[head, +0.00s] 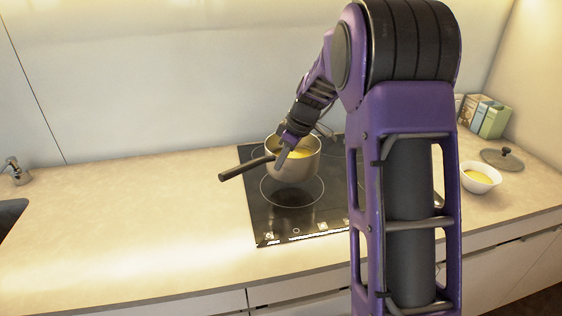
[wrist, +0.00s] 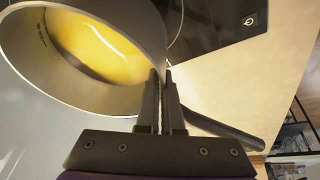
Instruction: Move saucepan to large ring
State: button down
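The saucepan (head: 300,170) is a metal pot with yellow contents and a dark handle (head: 245,168) pointing left. It is over the left part of the black hob (head: 264,222), and a dark reflection below suggests it is raised, though the gap is unclear. A ring (head: 292,206) shows below and in front of it. The hob's right side is largely hidden by my arm, so I cannot compare all rings. My gripper (head: 282,162) is at the pan's near left side. In the wrist view its fingers (wrist: 163,80) are nearly together at the pan wall (wrist: 110,103), beside the handle (wrist: 225,130).
A white bowl (head: 480,181) with yellow contents and a dark lid (head: 502,159) are on the right counter. Several boxes (head: 488,118) stand behind them against the wall. The counter left of the hob is clear up to the sink (head: 10,212) and tap (head: 17,172).

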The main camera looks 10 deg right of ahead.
aim_at(282, 180)
jog(key=shift+r, duration=0.1)
jog(key=shift+f+b, duration=3)
jog(key=shift+f, duration=0.15)
jog(key=shift+f+b, duration=0.3)
jog(key=c, duration=1)
grip_release()
